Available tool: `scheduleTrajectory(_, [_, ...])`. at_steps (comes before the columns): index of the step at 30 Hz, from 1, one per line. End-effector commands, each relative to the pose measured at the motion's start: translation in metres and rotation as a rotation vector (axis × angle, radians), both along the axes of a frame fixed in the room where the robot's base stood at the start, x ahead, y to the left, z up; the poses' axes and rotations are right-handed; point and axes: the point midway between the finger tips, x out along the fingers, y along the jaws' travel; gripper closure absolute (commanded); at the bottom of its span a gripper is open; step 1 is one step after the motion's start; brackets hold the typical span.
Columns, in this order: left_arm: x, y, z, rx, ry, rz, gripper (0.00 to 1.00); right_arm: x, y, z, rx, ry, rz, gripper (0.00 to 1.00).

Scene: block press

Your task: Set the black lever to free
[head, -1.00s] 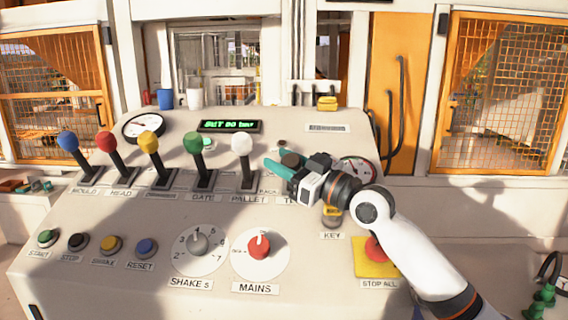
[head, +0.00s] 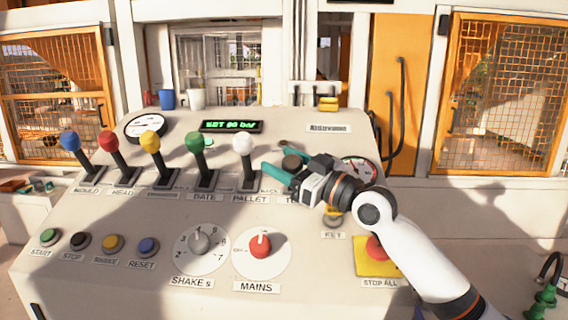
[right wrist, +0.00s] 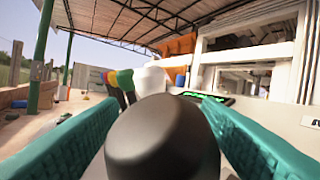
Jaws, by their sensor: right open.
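The black lever's round knob (head: 291,162) stands at the right end of the lever row on the console. My right gripper (head: 281,168) is at this knob, with its teal fingers open. In the right wrist view the black knob (right wrist: 162,138) fills the lower middle, between the two fingers, with a finger on each side. I cannot tell whether either finger touches it. The lever's shaft and slot and most of its label are hidden behind the gripper. My left gripper is not in view.
The white-knobbed PALLET lever (head: 243,146) stands just left of my gripper, with the green lever (head: 194,143) beyond it. A gauge (head: 362,170) is partly behind my wrist. The yellow-based STOP ALL button (head: 377,250) is close to my forearm. A red MAINS knob (head: 260,246) sits below.

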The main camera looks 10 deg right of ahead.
Motion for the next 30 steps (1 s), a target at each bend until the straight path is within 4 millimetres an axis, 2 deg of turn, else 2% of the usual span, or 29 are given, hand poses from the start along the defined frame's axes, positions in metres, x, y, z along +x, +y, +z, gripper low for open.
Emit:
scheduleTrajectory(5, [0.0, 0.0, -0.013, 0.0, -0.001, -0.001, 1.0, -0.018, -0.017, -0.01, -0.004, -0.001, -0.002, 0.41])
scheduleTrajectory(12, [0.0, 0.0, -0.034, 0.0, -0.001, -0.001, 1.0, -0.056, -0.051, -0.022, -0.004, 0.001, -0.002, 0.41])
scheduleTrajectory(18, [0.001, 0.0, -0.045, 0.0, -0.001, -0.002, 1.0, -0.078, -0.071, -0.026, -0.003, 0.0, -0.001, 0.41])
scheduleTrajectory(30, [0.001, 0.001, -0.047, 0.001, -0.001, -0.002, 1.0, -0.086, -0.077, -0.025, -0.001, 0.0, 0.002, 0.41])
